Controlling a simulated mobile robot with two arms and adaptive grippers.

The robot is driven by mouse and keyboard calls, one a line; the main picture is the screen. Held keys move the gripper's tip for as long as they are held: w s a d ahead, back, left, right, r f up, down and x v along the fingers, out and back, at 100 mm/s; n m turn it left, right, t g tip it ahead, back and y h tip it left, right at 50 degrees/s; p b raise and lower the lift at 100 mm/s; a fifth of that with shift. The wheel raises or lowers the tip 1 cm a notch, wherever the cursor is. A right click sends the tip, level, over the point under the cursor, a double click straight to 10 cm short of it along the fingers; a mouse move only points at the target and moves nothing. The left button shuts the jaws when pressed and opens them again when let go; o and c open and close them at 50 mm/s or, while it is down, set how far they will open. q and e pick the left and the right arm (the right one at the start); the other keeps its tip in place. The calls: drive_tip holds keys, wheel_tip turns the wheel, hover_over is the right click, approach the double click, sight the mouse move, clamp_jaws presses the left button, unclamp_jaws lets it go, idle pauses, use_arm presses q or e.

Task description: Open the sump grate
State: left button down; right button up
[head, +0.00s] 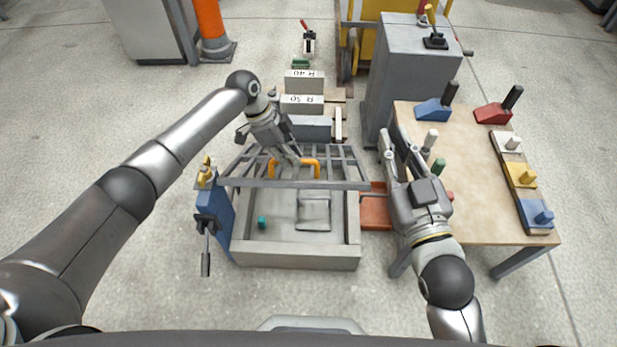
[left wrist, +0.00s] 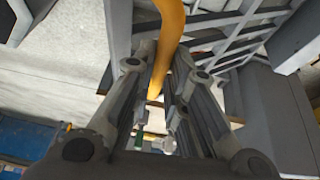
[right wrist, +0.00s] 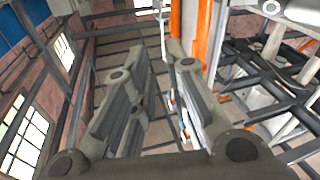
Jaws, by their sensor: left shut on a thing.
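The sump grate (head: 235,170) is a grey barred panel over the back part of the grey sump box (head: 295,258). Its near edge is raised and looks tilted up, and the front of the box lies uncovered below it. An orange handle (head: 309,162) stands on the grate. My left gripper (head: 288,158) is shut on the orange handle, which also shows between its fingers in the left wrist view (left wrist: 168,45). My right gripper (head: 396,142) is open and empty, pointing up beside the table; its parted fingers show in the right wrist view (right wrist: 158,58).
Inside the box are a grey square plate (head: 314,213) and a small teal piece (head: 262,222). A blue post with a lever (head: 215,212) stands at the box's left. A wooden table (head: 470,165) with coloured blocks is on the right. Labelled grey blocks (head: 302,103) stand behind.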

use_arm(q)
drive_tip(key=shift+w+a+f, duration=0.2)
drive_tip(key=shift+w, duration=0.05)
use_arm(e)
drive_tip(key=a+f+n+g, duration=0.1)
drive_tip(key=f+n, duration=0.1)
drive_tip(key=f, duration=0.1)
drive_tip(key=a+f+n+g, duration=0.1)
drive_tip(key=f+n, duration=0.2)
drive_tip(key=f, duration=0.1)
drive_tip(key=a+f+n+h, duration=0.1)
drive_tip(key=f+n, duration=0.1)
drive_tip(key=f, duration=0.2)
drive_tip(key=shift+w+a+f+n+g, duration=0.1)
drive_tip(key=shift+w+f+n+g, duration=0.05)
drive_tip(key=shift+w+n+g, duration=0.2)
clamp_jaws()
drive_tip(key=s+a+f+n+g+h, duration=0.15)
drive_tip(key=s+a+f+n, duration=0.25)
drive_tip(key=f+n, duration=0.65)
drive_tip(key=s+a+f+n+g+h, duration=0.1)
drive_tip(key=s+a+f+n+h, duration=0.15)
drive_tip(key=f+n, duration=0.75)
drive_tip(key=w+r+n, duration=0.2)
drive_tip(key=w+n, duration=0.1)
drive_tip(key=w, duration=0.8)
drive_tip(key=shift+a+r, duration=0.15)
drive_tip(key=shift+a, duration=0.25)
